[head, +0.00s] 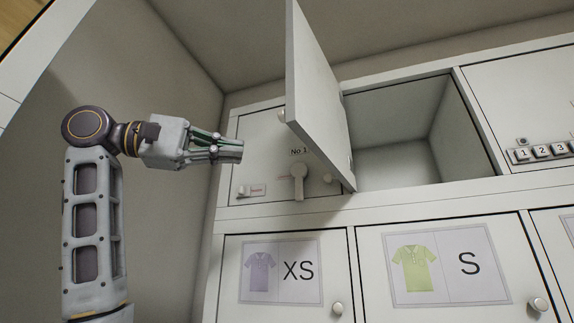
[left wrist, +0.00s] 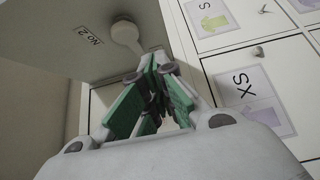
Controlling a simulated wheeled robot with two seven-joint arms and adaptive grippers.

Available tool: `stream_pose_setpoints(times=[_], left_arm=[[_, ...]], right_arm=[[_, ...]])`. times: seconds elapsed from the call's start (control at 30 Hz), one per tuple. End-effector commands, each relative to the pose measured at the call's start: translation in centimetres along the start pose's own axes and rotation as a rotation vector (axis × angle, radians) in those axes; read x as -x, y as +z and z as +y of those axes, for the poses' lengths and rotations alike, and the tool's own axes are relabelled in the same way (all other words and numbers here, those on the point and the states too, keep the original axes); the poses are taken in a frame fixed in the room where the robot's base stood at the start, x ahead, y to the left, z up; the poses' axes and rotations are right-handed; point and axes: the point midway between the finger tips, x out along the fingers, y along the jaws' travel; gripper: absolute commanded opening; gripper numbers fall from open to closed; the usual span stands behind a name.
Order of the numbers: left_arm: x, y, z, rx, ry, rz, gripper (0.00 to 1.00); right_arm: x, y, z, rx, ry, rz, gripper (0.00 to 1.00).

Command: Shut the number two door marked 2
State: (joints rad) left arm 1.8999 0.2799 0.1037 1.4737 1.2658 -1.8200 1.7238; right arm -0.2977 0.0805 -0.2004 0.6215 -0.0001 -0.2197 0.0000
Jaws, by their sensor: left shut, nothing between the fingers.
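The number two door (head: 315,85) stands wide open, sticking out from the locker front at the left side of its open compartment (head: 400,130). In the head view I see its inner face, and a bit of its handle shows past its free edge. In the left wrist view its outer face (left wrist: 60,25) shows the label "No 2" and a round-ended handle (left wrist: 125,35). My left gripper (head: 240,151) is shut and empty, left of the door on its outer side, in front of the No 1 door. I cannot tell whether the fingertips touch the door. My right gripper is not in view.
The No 1 door (head: 262,130) is shut, with a lever handle (head: 299,180). Below are shut doors with XS (head: 280,272) and S (head: 447,265) shirt signs and round knobs. A numbered keypad (head: 541,152) is at the right. A plain wall stands at the left.

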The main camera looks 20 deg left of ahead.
Motion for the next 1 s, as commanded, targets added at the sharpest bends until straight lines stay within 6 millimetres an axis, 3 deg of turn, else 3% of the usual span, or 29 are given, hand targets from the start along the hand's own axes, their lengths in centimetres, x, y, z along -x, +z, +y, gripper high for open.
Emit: stream_pose_setpoints(times=[0.63,1.0], left_arm=[[-0.3,0.0,0.0,0.0,0.0,0.0,0.0],[-3.5,0.0,0.1,0.0,-0.002,-0.001,0.0]], right_arm=[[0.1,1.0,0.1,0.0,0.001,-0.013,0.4],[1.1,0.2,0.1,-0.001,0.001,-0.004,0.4]])
